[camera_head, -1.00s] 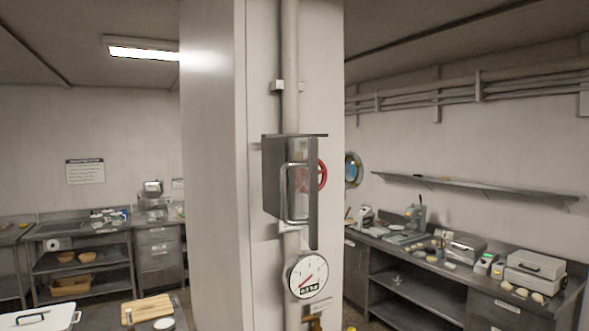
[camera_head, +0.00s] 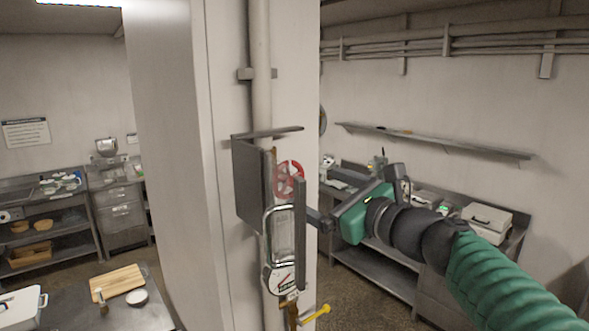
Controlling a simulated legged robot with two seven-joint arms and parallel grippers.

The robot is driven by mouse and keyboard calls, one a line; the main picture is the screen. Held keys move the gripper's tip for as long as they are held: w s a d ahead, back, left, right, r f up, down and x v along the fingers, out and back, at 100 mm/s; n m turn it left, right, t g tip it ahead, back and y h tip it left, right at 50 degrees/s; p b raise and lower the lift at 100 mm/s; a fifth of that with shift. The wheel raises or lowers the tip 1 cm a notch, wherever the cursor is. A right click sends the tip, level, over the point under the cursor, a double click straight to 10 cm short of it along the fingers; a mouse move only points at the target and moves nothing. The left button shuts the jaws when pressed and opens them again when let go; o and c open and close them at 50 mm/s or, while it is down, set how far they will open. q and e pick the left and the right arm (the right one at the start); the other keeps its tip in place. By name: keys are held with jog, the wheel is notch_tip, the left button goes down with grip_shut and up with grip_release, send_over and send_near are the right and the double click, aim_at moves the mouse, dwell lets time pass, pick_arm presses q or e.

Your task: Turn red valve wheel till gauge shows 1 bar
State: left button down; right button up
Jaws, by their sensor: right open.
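The red valve wheel (camera_head: 289,180) sits on the pipe, partly hidden by a grey metal guard (camera_head: 247,185) with side plates and a looped bar handle. The round white gauge (camera_head: 281,278) is below it. Its face is partly covered by the guard's front plate, and its reading is too small to tell. My right gripper (camera_head: 318,219) comes in from the right, its dark fingers just right of the guard's front plate, below and right of the wheel. It is open and appears empty; whether it touches the plate I cannot tell. My left gripper is not in view.
A yellow lever (camera_head: 316,314) sticks out below the gauge. The pale pillar (camera_head: 165,170) stands left of the pipe. A metal table with a cutting board (camera_head: 118,283) is at lower left. A counter with equipment and a wall shelf (camera_head: 430,140) lie behind my right arm.

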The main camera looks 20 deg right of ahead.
jog(key=w+a+p, duration=0.1)
jog(key=w, duration=0.1)
jog(key=w+a, duration=0.2)
jog(key=w, duration=0.1)
jog(key=w+a+p, duration=0.1)
jog(key=w+a, duration=0.1)
jog(key=shift+w+a+r+p, duration=0.15)
jog(key=shift+w+r+p, duration=0.05)
jog(key=shift+p, duration=0.1)
jog(key=shift+w+a, duration=0.15)
jog(key=shift+a, duration=0.05)
jog(key=shift+d+f, duration=0.1)
jog(key=shift+d, duration=0.85)
jog(key=shift+c, duration=0.8)
jog(key=shift+w+d+f, duration=0.1)
jog(key=shift+c, duration=1.1)
jog(key=shift+a, duration=0.6)
jog(key=c, duration=0.7)
jog(key=shift+r, duration=0.2)
jog(key=shift+c, duration=1.3)
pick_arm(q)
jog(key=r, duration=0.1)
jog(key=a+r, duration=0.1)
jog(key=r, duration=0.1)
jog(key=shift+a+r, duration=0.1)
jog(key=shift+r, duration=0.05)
pick_arm(e)
jog(key=shift+d, duration=0.15)
